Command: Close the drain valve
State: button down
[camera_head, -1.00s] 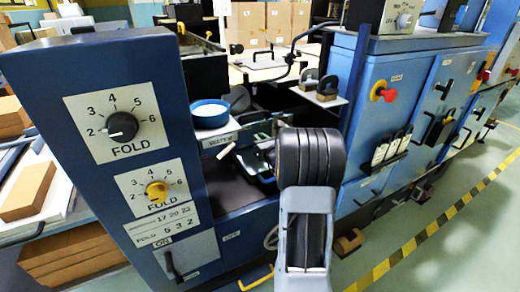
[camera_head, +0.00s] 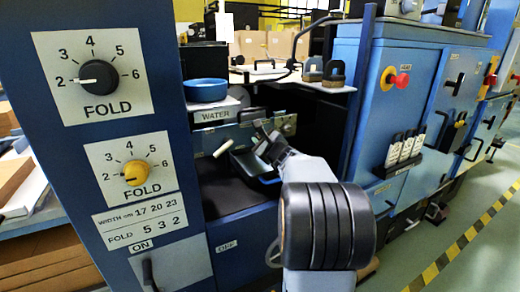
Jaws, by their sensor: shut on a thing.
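My gripper (camera_head: 266,142) is in the recess under the WATER label, partly hidden by my own wrist. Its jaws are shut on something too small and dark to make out. A short white-tipped lever (camera_head: 222,148) sticks out at the left of the recess, to the left of my gripper and apart from it. I cannot tell which part is the drain valve. A dark tray with a blue edge (camera_head: 240,168) lies just below my gripper.
A blue panel with FOLD knobs (camera_head: 98,78) stands close on the left. A blue bowl (camera_head: 205,90) sits above the WATER label (camera_head: 215,115). A handwheel (camera_head: 272,253) is partly hidden low down.

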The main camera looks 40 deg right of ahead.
jog(key=shift+n+b, duration=0.4)
jog(key=shift+b, duration=0.1)
jog(key=c, duration=1.1)
grip_release()
jog(key=s+a+p, duration=0.2)
jog(key=s, duration=1.1)
jog(key=shift+s, duration=0.35)
